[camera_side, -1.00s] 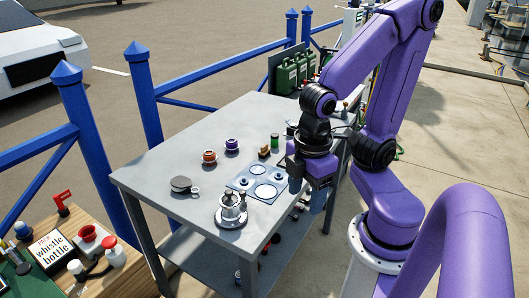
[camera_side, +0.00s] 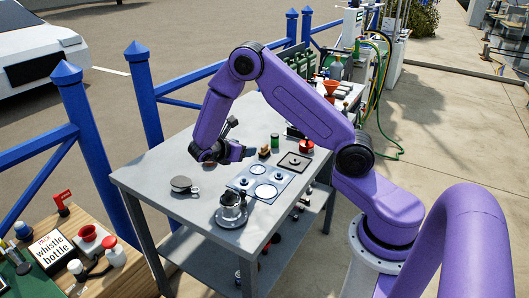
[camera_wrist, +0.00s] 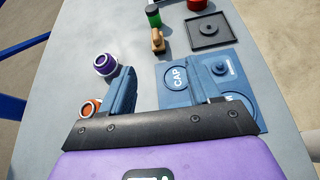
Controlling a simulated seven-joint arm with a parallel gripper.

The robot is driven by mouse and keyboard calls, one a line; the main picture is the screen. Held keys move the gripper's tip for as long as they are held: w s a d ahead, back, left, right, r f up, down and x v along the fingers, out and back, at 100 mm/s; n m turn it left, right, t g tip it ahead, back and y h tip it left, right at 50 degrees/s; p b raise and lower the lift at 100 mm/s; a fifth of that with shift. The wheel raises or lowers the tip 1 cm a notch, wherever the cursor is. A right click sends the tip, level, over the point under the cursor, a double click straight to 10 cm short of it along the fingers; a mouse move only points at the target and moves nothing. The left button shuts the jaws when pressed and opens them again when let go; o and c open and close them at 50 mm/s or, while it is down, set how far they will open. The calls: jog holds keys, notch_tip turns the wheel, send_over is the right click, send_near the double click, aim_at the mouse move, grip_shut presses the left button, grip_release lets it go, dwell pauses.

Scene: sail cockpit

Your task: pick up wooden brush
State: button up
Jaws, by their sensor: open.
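The wooden brush (camera_side: 264,152), a small brown block with a paler top, sits on the grey table. In the wrist view the brush (camera_wrist: 158,41) lies beyond my fingertips, near the middle line between them, beside a green cylinder (camera_wrist: 153,16). My gripper (camera_wrist: 164,80) is open and empty, its two blue fingers spread apart. In the side view my gripper (camera_side: 250,152) is low over the table, just left of the brush and apart from it. Part of my gripper is hidden there by my wrist.
A blue mat marked CAP (camera_wrist: 238,80) lies to the right, near the right finger. A dark square tray (camera_wrist: 208,31) and a red item (camera_wrist: 197,4) stand beyond.

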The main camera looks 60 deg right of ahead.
aim_at(264, 146)
jog(key=shift+n+h, duration=0.3)
jog(key=shift+h, duration=0.1)
jog(key=x, duration=1)
jog(key=w+x, duration=0.1)
jog(key=x, duration=0.4)
jog(key=shift+f, duration=0.2)
jog(key=shift+a+f+x, duration=0.1)
jog(key=shift+f+x, duration=0.05)
jog(key=shift+x, duration=0.7)
jog(key=shift+a+f+x, duration=0.1)
jog(key=shift+f+x, duration=0.1)
jog(key=shift+x, duration=0.65)
jog(key=shift+f+x, duration=0.15)
jog(key=shift+x, duration=0.7)
jog(key=c, duration=1)
